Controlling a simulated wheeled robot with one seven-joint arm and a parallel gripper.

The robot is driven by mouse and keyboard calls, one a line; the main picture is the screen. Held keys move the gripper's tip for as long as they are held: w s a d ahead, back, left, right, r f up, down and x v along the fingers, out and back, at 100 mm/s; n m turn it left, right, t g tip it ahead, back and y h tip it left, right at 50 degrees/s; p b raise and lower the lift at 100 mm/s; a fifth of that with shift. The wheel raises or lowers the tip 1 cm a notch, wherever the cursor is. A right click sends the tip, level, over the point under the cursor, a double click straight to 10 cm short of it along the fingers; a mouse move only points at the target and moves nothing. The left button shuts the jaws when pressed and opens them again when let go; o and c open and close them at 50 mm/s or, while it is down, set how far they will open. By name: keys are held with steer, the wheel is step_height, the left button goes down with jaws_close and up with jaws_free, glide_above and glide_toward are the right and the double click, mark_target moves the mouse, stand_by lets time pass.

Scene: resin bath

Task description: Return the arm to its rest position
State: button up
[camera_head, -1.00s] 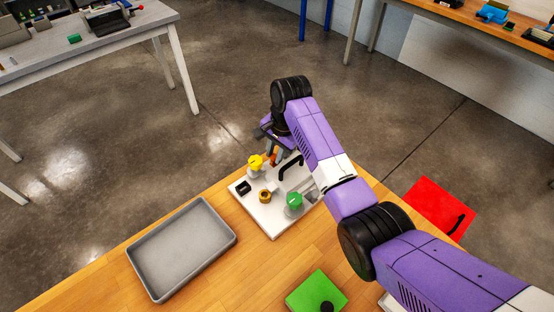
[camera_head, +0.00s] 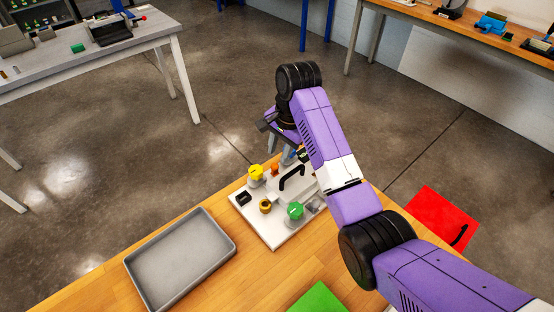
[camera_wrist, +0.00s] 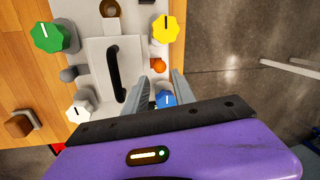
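My arm reaches over the far edge of the wooden table. My gripper (camera_wrist: 162,78) points down over the far side of a white panel (camera_head: 276,238). In the wrist view its two fingers stand apart, with a blue knob (camera_wrist: 166,98) showing between them, below. I cannot tell how high the fingertips are above it. The panel carries a yellow knob (camera_head: 256,172), a green knob (camera_head: 295,211), a black handle (camera_head: 291,175), an orange button (camera_wrist: 158,66) and a white knob (camera_wrist: 79,111). In the head view the arm partly hides the gripper and the panel's far right.
A grey tray (camera_head: 140,266) lies left of the panel on the wooden table (camera_head: 245,278). A green block (camera_head: 318,299) lies near the front. A red panel with a black handle (camera_head: 435,216) is at the right. Bare floor lies beyond, with two other tables behind.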

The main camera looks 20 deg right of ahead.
steer(key=shift+s+r, duration=0.15)
steer(key=shift+r, duration=0.65)
steer(key=w+r+n+t, duration=0.4)
steer(key=w+r+t, duration=0.1)
steer(key=w+t, duration=0.35)
steer(key=s+f+n+t, duration=0.1)
steer(key=s+t, duration=0.1)
steer(key=s, duration=0.4)
steer(key=s+f+n+t+b, duration=0.1)
steer(key=s+f+n+t, duration=0.1)
steer(key=s, duration=0.4)
steer(key=s+a+f+n+t+h, duration=0.1)
steer(key=s+t, duration=0.1)
steer(key=s, duration=0.5)
steer(key=shift+s+f+n, duration=0.1)
steer(key=shift+f+n, duration=0.1)
steer(key=shift+n, duration=0.1)
steer(key=s+n+g+b, duration=0.1)
steer(key=s+n+b, duration=0.1)
steer(key=s, duration=3.4)
steer(key=shift+s+a+n+g, duration=0.15)
steer(key=shift+n+g, duration=0.2)
steer(key=shift+n, duration=0.35)
